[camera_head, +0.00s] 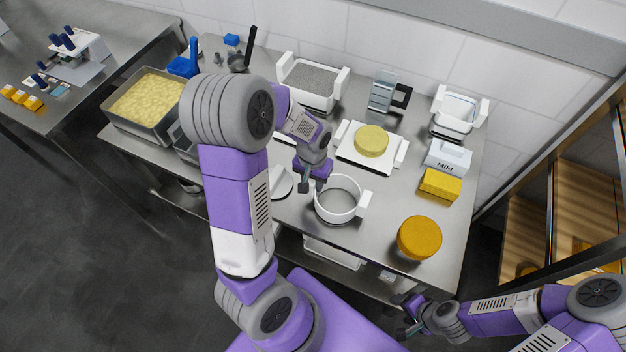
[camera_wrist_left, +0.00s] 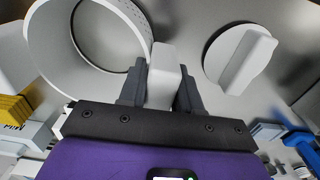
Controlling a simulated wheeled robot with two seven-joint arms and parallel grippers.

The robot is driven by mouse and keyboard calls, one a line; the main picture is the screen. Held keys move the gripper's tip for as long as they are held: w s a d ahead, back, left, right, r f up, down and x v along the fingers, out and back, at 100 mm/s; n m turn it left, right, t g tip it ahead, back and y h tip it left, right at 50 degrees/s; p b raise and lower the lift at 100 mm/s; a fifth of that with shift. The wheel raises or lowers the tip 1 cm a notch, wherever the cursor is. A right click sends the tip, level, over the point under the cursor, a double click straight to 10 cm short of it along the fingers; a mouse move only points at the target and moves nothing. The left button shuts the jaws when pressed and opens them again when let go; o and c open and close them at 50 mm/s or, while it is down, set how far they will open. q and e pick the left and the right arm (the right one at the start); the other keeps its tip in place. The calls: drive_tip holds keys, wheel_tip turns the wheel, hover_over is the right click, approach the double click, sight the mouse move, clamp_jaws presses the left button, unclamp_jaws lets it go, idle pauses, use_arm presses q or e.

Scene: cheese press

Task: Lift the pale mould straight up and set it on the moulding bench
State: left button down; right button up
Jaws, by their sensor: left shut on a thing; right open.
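The pale mould (camera_head: 337,215) is a white, open round ring with block handles, upright over the front middle of the steel bench (camera_head: 285,212). Bare grey metal shows through it. My left gripper (camera_head: 314,184) is shut on its left handle. In the left wrist view the handle (camera_wrist_left: 163,75) sits between both fingers, and the mould wall (camera_wrist_left: 70,75) curves away to the left. I cannot tell whether the mould's bottom touches the bench. My right gripper (camera_head: 409,314) is open and empty, low at the front right, off the bench.
A white lid with a bar handle (camera_head: 280,183) lies just left of the mould. A pale yellow cheese (camera_head: 371,140) sits on a white tray (camera_head: 347,152) behind it. An orange cheese (camera_head: 419,237) stands to the right. A yellow block (camera_head: 440,186) and a curd tub (camera_head: 115,120) are farther off.

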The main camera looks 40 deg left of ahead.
use_arm(q)
drive_tip(key=shift+f, duration=0.25)
drive_tip(key=c, duration=0.7)
unclamp_jaws()
wheel_tip(320, 180, up, 6)
drive_tip(key=p, duration=0.5)
drive_tip(key=shift+r, duration=0.1)
